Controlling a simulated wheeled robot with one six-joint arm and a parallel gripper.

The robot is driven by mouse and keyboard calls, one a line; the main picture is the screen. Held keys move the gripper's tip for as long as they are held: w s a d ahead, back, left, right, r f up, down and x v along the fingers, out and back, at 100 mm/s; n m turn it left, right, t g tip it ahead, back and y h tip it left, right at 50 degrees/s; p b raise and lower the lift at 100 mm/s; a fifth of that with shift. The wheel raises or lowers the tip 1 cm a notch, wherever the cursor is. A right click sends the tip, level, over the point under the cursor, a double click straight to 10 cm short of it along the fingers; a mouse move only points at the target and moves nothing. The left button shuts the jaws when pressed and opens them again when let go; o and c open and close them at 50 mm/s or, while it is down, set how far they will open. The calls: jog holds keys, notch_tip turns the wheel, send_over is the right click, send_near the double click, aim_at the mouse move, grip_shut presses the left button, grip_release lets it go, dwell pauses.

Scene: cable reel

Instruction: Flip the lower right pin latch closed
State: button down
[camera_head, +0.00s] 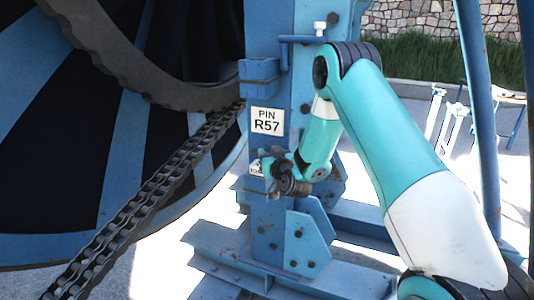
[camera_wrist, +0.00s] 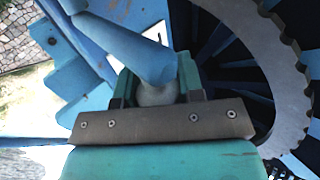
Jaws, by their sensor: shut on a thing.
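My gripper (camera_head: 284,182) is at the lower part of the blue reel post (camera_head: 268,215), below the "PIN R57" label. In the wrist view its two teal fingers (camera_wrist: 157,88) are shut on the pale knob of the lower pin latch. The latch's blue bar (camera_wrist: 120,45) runs from the knob up and left in that view. In the head view my gripper and wrist hide most of this latch.
An upper latch with a blue bar (camera_head: 300,39) and white knob (camera_head: 320,28) sits higher on the post. The "PIN R57" label (camera_head: 266,121) is between. The large reel (camera_head: 120,165) and a chain (camera_head: 150,205) are at left. Blue base beams (camera_head: 290,275) lie below.

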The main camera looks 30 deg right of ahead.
jog(key=c, duration=0.8)
grip_release()
jog(key=shift+s+a+f+b, duration=0.2)
jog(key=shift+s+b, duration=0.35)
jog(key=shift+b, duration=0.6)
jog(key=shift+s+a+r+b, duration=0.1)
jog(key=shift+s+a+b, duration=0.35)
jog(key=shift+s+b, duration=2.7)
jog(key=shift+s+a+r+b, duration=0.1)
jog(key=shift+s+a+b, duration=0.4)
jog(key=shift+s+b, duration=2.65)
jog(key=shift+s+a+b, duration=0.45)
jog(key=shift+s+b, duration=1.25)
jog(key=shift+b, duration=2.85)
